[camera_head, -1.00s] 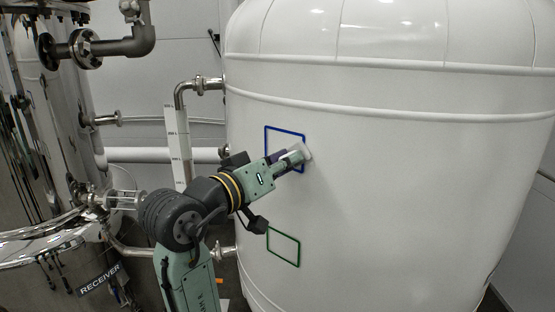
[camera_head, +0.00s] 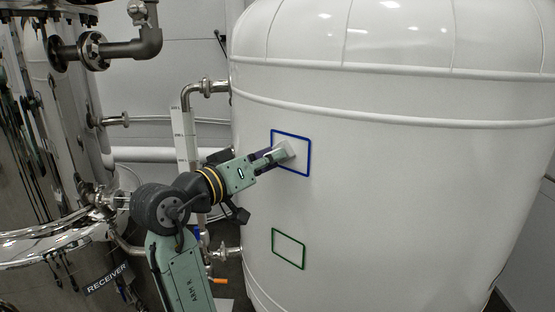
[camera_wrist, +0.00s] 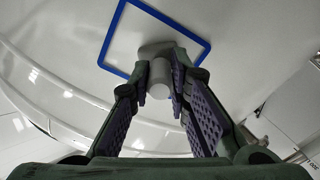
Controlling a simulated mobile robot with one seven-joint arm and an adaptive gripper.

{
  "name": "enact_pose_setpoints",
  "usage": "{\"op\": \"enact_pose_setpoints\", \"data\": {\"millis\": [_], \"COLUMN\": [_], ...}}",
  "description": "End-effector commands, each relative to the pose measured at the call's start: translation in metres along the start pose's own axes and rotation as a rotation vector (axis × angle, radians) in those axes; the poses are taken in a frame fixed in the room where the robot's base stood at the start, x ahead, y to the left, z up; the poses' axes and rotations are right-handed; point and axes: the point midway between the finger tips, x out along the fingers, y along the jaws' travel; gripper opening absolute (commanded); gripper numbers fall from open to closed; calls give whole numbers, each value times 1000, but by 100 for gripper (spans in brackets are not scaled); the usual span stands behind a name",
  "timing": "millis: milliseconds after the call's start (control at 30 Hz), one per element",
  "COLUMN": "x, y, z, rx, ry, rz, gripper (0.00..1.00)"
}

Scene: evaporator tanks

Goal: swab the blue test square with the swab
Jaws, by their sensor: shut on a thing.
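The blue test square (camera_head: 308,160) is a blue outline on the white tank's wall, with its left edge partly behind my gripper in the head view. In the wrist view the blue outline (camera_wrist: 118,22) is at the top. My gripper (camera_head: 268,159) is shut on the swab (camera_head: 287,151), whose pale head is inside the outline. In the wrist view the swab (camera_wrist: 159,78) has a grey round handle between my purple-padded fingers (camera_wrist: 160,84). Its head lies near the outline's lower part. I cannot tell whether the head touches the tank.
A green square outline (camera_head: 289,265) is lower on the white tank (camera_head: 420,190). A shiny receiver vessel (camera_head: 50,270) stands at the left. Pipes and a white level gauge (camera_head: 184,140) stand between the vessels, behind my arm.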

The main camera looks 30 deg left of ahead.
Motion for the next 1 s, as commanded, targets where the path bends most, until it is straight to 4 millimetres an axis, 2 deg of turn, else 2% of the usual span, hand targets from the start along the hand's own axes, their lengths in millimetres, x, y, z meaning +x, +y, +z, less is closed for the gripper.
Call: {"op": "enact_pose_setpoints", "data": {"millis": [267,567,867,1000], "x": [0,-2,-3,-13], "y": [-10,-29,-30,-31], "z": [-6,-17,-17,-18], "rx": [-2,-1,0,0], "ry": [0,0,1,3], "rz": [0,1,1,-1], "gripper": [0,0,0,0]}}
